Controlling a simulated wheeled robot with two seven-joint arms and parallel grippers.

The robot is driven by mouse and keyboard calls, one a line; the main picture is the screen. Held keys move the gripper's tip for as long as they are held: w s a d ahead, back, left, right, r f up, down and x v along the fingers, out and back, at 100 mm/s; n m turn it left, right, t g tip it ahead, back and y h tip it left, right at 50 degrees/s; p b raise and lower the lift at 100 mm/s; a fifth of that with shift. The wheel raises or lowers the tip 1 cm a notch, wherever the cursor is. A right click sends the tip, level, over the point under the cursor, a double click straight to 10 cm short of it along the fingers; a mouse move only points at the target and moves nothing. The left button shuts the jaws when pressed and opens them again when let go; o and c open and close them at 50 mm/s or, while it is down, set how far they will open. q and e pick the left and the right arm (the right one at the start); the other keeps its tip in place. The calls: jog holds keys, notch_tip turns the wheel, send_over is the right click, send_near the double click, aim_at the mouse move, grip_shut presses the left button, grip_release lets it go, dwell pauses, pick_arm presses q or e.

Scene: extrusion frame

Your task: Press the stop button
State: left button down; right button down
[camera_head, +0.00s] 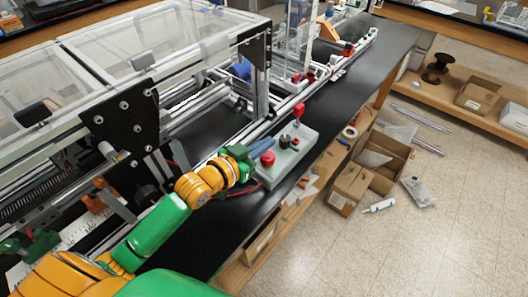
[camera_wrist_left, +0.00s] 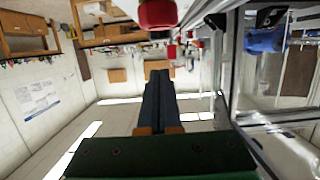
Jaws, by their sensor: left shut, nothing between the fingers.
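A grey control box (camera_head: 287,160) lies on the black bench, with a red mushroom button (camera_head: 267,159) at its near end. The box also has a dark knob (camera_head: 284,141) and a second red button (camera_head: 299,110) at the far end; labels are too small to read. My left gripper (camera_head: 263,147) is shut and empty, just left of the near red button, at the box's edge. In the left wrist view the shut fingers (camera_wrist_left: 158,75) point ahead, and a red button (camera_wrist_left: 157,13) shows close above them. Contact cannot be told. My right gripper is not in view.
A clear-panelled machine with an aluminium frame (camera_head: 262,75) stands along the left of the black bench (camera_head: 346,99). Cardboard boxes (camera_head: 350,187) lie below the bench on the right. The tiled floor (camera_head: 440,240) is mostly clear.

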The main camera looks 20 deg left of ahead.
aim_at(264, 161)
pick_arm(q)
jog(key=f, duration=0.3)
jog(key=shift+s+a+f, duration=0.2)
jog(key=shift+f, duration=0.2)
jog(key=shift+d, duration=0.1)
